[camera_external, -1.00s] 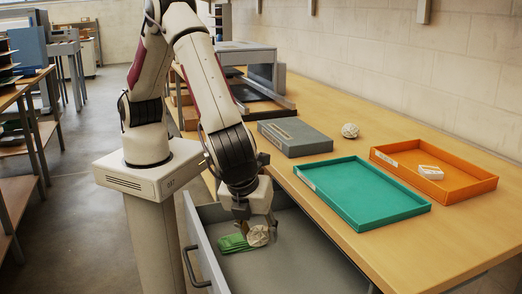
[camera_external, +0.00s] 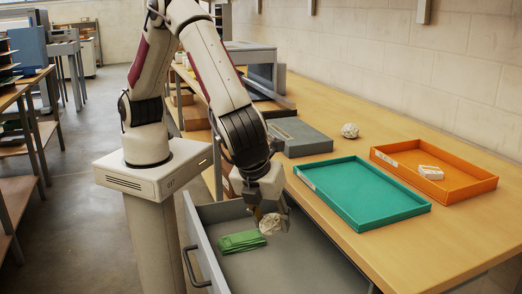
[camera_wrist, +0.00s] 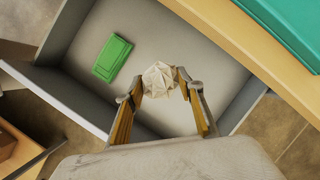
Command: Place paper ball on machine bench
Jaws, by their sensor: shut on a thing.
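My gripper (camera_wrist: 160,88) is shut on a crumpled whitish paper ball (camera_wrist: 160,78), held between its two fingertips. In the external view the held paper ball (camera_external: 271,224) hangs above the open grey drawer (camera_external: 310,262), to the right of a green folded cloth. A second paper ball (camera_external: 350,130) rests on the wooden machine bench (camera_external: 470,225), behind the green tray. The held ball appears clear of the drawer floor.
The green cloth (camera_external: 241,241) lies in the drawer. On the bench are an empty green tray (camera_external: 362,192), an orange tray (camera_external: 390,157) holding a white item (camera_external: 431,172), and a grey box (camera_external: 298,137). The bench edge stands right of my gripper. Bare wood surrounds the second ball.

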